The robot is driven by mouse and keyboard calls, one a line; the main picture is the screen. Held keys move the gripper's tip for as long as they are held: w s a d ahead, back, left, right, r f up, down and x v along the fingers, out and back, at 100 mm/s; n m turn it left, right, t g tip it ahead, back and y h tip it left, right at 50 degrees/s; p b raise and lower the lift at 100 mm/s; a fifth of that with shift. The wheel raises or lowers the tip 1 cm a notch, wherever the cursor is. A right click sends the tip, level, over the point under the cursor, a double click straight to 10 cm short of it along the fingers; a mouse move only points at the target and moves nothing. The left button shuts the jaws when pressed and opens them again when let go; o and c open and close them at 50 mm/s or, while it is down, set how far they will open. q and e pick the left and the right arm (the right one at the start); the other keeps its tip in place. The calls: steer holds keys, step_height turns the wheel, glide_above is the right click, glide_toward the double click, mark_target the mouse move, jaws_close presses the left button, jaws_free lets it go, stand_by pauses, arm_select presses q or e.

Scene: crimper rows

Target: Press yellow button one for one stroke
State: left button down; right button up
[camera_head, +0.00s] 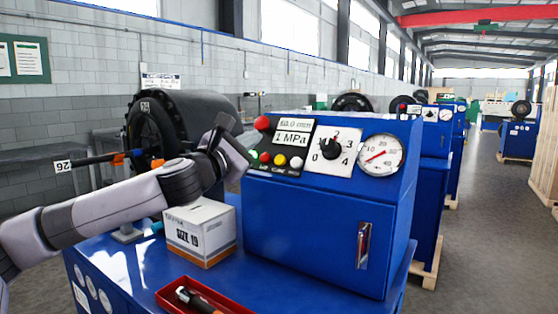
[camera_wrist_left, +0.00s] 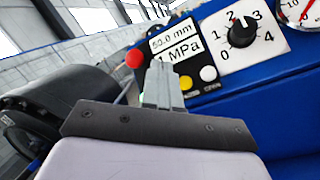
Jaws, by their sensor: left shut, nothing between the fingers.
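The yellow button (camera_head: 279,160) is the middle one of the small row on the blue machine's sloped control panel. It also shows in the left wrist view (camera_wrist_left: 186,83), just right of my fingertips. A small red button (camera_head: 265,157) is left of it and a white button (camera_head: 296,163) right of it. My left gripper (camera_head: 228,125) is left of the panel, shut and empty. In the left wrist view its fingers (camera_wrist_left: 162,84) point toward the panel and hide the small red button. Contact with the panel cannot be told. My right gripper is out of view.
A larger red button (camera_head: 263,122) is beside the display (camera_head: 294,132). A dial (camera_head: 331,147) and gauge (camera_head: 380,155) are to the right. A cardboard box (camera_head: 201,232) stands below my left arm, and a red tray (camera_head: 205,296) lies in front.

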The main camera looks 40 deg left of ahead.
mark_target(280, 160)
arm_select(q)
steer(key=w+f, duration=0.4)
steer(key=w, duration=0.2)
steer(key=shift+w+a+f, duration=0.3)
steer(key=shift+w+a, duration=0.05)
stand_by(0.5)
stand_by(0.5)
steer(key=shift+w+p, duration=0.1)
steer(key=shift+p, duration=0.3)
stand_by(0.5)
steer(key=shift+w+f, duration=0.2)
steer(key=shift+w, duration=0.05)
